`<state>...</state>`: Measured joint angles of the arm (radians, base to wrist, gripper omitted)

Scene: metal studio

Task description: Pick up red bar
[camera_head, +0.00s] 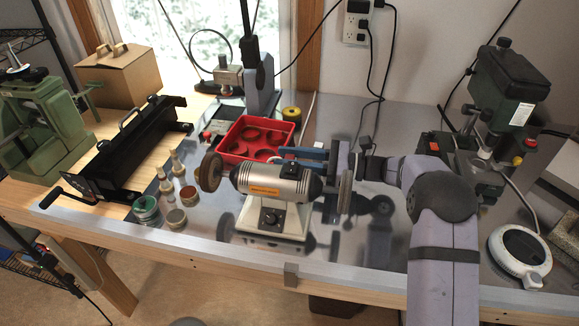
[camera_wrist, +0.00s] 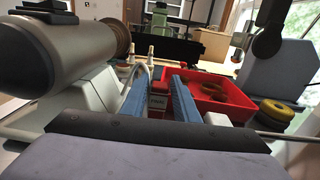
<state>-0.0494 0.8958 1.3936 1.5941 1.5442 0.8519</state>
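My gripper is open; contact with the bar cannot be made out. In the head view my gripper (camera_head: 287,154) reaches left behind the bench grinder (camera_head: 268,181), next to the red tray. The grinder hides the space in front of the fingertips there, and I cannot make out the bar in that view.
The red tray (camera_head: 229,154) with round recesses stands close behind the fingers. A white block (camera_wrist: 216,119) is just right of the right finger. The grinder body (camera_wrist: 85,45) is close on the left. Small jars (camera_head: 147,209) stand left of the grinder.

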